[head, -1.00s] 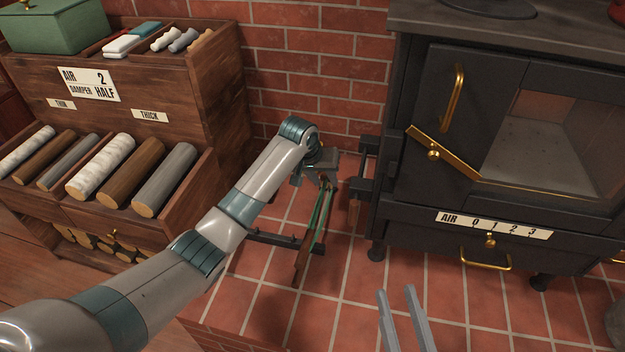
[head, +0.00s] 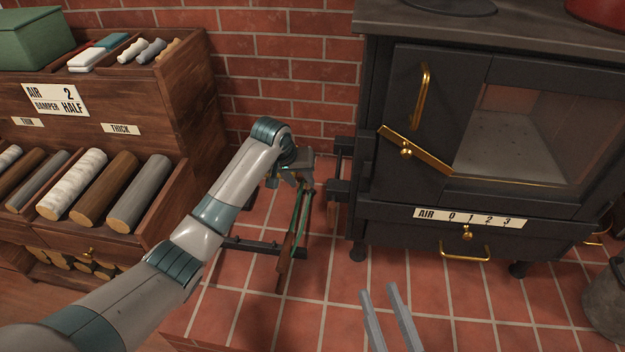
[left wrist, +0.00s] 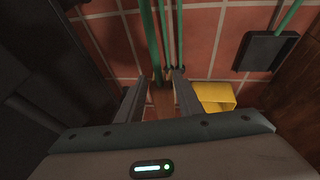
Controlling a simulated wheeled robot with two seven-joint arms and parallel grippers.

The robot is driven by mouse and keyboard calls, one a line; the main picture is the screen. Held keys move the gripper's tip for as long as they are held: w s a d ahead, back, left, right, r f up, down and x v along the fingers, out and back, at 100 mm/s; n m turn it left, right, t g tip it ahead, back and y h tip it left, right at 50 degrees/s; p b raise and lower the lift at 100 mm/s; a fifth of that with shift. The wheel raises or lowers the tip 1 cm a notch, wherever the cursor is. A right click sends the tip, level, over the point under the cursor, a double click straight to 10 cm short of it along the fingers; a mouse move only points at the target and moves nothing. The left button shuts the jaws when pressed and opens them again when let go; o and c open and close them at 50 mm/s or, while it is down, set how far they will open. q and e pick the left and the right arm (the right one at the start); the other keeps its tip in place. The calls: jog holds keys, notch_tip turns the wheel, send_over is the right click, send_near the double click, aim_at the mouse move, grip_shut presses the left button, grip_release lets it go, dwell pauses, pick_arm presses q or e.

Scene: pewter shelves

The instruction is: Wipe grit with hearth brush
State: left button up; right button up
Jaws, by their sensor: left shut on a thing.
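My left gripper (head: 298,182) is beside the rack of hearth tools, between the log shelves and the stove. In the left wrist view its jaws (left wrist: 160,98) are shut on a brown wooden handle (left wrist: 163,103). I cannot make out a brush head, so I cannot tell for certain that this is the hearth brush. Green rods (left wrist: 152,45) run away from the jaws, and green tool shafts (head: 303,222) also show in the head view. My right gripper (head: 388,308) is empty, its two fingers apart above the tiles. I cannot make out any grit.
A black stove (head: 440,190) with brass handles stands at the right, its door closed. Wooden shelves (head: 190,110) with logs stand at the left. A grey bucket (head: 606,300) is at the far right. A yellow object (left wrist: 215,97) lies beside the left jaws. Front floor tiles (head: 330,300) are clear.

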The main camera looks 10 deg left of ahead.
pick_arm(q)
jog(key=s+a+f+v, duration=0.1)
jog(key=s+a+v, duration=0.1)
jog(key=v, duration=1.1)
jog(key=s+a+r, duration=0.2)
jog(key=s+r, duration=0.1)
jog(key=s, duration=0.4)
jog(key=s+a+r, duration=0.2)
jog(key=s+r, duration=0.1)
jog(key=s, duration=0.4)
jog(key=shift+m, duration=0.3)
jog(key=shift+a, duration=0.1)
